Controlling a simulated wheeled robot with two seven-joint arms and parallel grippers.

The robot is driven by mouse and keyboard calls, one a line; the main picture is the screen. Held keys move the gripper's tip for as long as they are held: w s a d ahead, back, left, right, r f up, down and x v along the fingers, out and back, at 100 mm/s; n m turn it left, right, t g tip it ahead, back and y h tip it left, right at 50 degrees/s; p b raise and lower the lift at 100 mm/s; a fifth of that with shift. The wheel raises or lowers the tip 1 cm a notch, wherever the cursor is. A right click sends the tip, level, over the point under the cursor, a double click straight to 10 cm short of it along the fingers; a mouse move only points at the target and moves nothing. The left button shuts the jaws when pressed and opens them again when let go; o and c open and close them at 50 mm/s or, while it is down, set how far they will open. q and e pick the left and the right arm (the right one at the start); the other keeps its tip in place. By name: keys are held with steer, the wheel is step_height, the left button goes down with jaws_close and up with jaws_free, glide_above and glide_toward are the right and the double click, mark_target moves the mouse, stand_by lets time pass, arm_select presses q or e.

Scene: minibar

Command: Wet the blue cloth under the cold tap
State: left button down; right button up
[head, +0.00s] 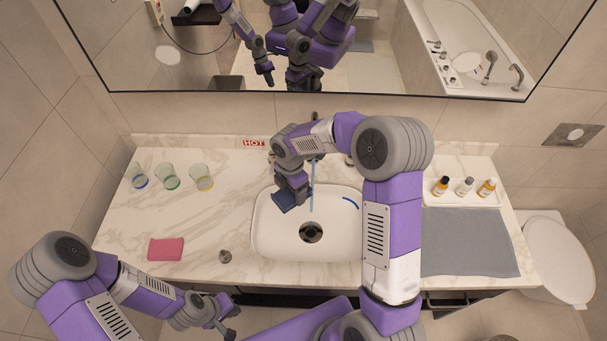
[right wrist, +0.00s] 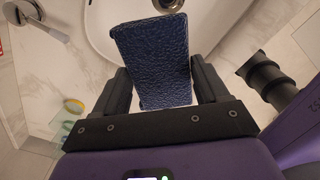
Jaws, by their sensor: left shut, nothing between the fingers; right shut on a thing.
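The blue cloth (head: 284,203) is over the left part of the white basin (head: 270,248). My right gripper (head: 291,190) is shut on it. In the right wrist view the dark blue, textured cloth (right wrist: 152,62) stands flat between the two fingers. A thin blue stream (head: 313,187) comes down in the basin, just right of the cloth and apart from it in the picture. The spout and the cold tap are largely hidden by my right arm. A red HOT label (head: 254,143) is at the back left. My left gripper (head: 229,325) is shut and empty, low in front of the counter.
A pink sponge or cloth (head: 166,249) and several glasses (head: 169,178) are on the left counter. Small bottles (head: 464,187) stand on a tray at right, behind a grey mat (head: 468,242). The drain (head: 311,232) is in the basin. A mirror hangs behind.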

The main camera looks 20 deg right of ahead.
stand_by(0.3)
steer(key=shift+s+a+r+p, duration=0.4)
steer(key=shift+s+a+r, duration=0.2)
steer(key=shift+a+r, duration=0.15)
steer(key=shift+s+a+r+p, duration=0.35)
steer(key=shift+s+a+r, duration=0.25)
steer(key=shift+r, duration=0.2)
steer(key=shift+s+a+r, duration=0.5)
steer(key=shift+a, duration=0.05)
steer(key=shift+f, duration=0.1)
